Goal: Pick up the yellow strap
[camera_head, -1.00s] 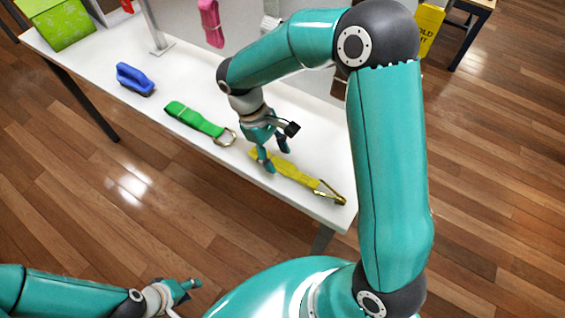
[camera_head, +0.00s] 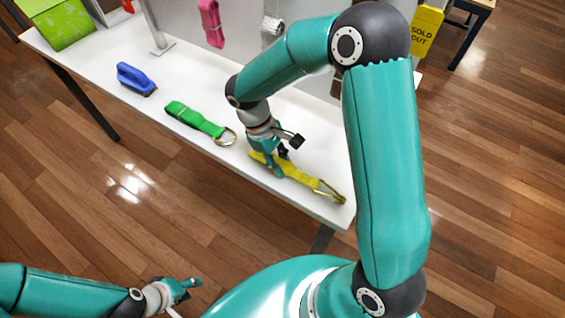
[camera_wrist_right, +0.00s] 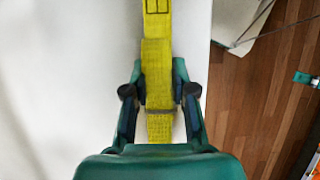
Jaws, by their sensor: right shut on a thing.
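The yellow strap (camera_head: 304,178) lies on the white table near its front right corner, with a metal hook at its right end. My right gripper (camera_head: 281,163) is down at the strap's left part, fingers on either side of it. In the right wrist view the yellow strap (camera_wrist_right: 157,75) runs straight between the two fingers of my right gripper (camera_wrist_right: 160,105), which is shut on it. The strap still appears to lie along the table top. My left gripper (camera_head: 188,286) is low at the lower left, away from the table; its finger opening is too small to judge.
A green strap (camera_head: 194,118) with a metal ring lies left of the yellow one on the white table (camera_head: 185,65). Pink (camera_head: 211,22) and white (camera_head: 271,25) straps hang behind.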

